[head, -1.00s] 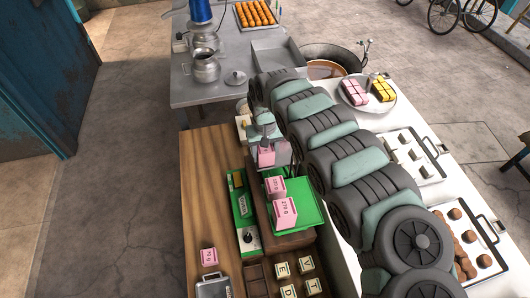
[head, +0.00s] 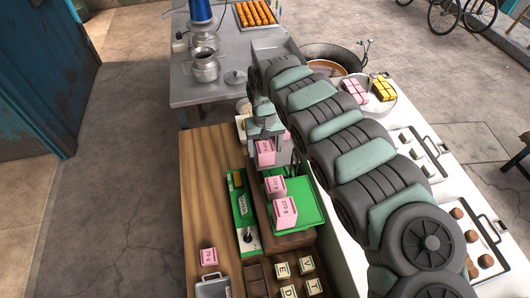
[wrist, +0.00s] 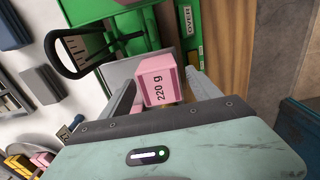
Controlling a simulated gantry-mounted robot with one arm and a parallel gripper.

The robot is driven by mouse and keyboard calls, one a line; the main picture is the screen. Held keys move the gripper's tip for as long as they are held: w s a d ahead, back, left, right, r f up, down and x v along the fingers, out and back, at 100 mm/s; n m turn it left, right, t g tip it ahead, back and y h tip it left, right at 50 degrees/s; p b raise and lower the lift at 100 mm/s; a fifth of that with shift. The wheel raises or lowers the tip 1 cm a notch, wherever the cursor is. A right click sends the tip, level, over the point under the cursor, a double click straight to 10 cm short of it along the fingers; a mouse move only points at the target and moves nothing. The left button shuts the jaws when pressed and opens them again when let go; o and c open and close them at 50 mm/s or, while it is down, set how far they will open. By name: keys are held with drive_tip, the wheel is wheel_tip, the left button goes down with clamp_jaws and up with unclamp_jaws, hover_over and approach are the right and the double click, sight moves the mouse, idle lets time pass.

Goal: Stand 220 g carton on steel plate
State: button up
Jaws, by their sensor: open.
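The pink 220 g carton (wrist: 158,80) is between the two fingers of my gripper (wrist: 163,98) in the wrist view. The fingers are open, one on each side of it. In the head view the carton (head: 265,152) shows just below my gripper (head: 266,134), near the far end of the green scale. A grey plate (wrist: 120,72), which looks like the steel plate, lies behind and beneath the carton in the wrist view. I cannot tell whether the carton's base rests fully on it.
Two pink cartons (head: 286,212) stand on the green tray (head: 310,208) nearer the camera. Another pink carton (head: 208,256) stands on the wooden table (head: 205,180) at front left. Lettered blocks (head: 308,264) sit at the front.

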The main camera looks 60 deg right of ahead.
sight(265, 147)
wheel_tip(265, 147, up, 9)
drive_tip(key=shift+r+b, duration=0.1)
drive_tip(key=shift+b, duration=0.9)
